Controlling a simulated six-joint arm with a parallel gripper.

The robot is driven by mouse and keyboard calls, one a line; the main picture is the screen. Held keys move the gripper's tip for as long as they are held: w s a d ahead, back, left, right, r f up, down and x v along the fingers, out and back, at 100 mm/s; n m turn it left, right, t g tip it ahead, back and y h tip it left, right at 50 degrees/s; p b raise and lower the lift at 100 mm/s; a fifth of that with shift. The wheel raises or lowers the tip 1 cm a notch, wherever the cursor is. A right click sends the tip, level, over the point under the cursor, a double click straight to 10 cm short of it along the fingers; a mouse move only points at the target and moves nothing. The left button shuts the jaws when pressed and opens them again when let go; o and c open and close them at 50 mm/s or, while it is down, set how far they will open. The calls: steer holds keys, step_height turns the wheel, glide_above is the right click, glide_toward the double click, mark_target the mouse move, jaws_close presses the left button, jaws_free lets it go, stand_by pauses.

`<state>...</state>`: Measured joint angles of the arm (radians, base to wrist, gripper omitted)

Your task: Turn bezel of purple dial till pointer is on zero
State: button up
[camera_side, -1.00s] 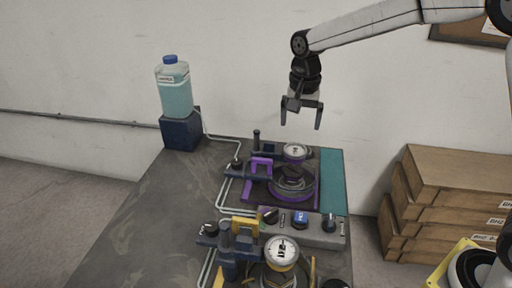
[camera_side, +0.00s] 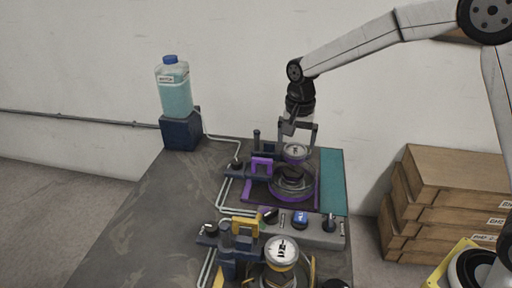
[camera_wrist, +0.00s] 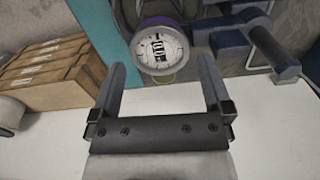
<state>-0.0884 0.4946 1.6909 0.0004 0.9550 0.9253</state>
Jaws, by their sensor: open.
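The purple dial (camera_side: 295,152) has a white round face and stands at the back of the purple-trimmed station. My gripper (camera_side: 296,143) is directly above and around the dial in the side view. In the wrist view my gripper (camera_wrist: 160,75) is open, one finger on each side of the dial's near edge. I cannot tell whether the fingers touch the bezel.
A second dial (camera_side: 282,251) sits on the yellow station in front. A grey panel (camera_side: 322,236) with knobs lies between the stations. A bottle (camera_side: 175,92) stands back left. Cardboard boxes (camera_side: 450,180) are stacked right.

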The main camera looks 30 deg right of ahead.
steer(key=shift+f, duration=0.85)
steer(key=c, duration=1)
steer(key=shift+n, duration=1.2)
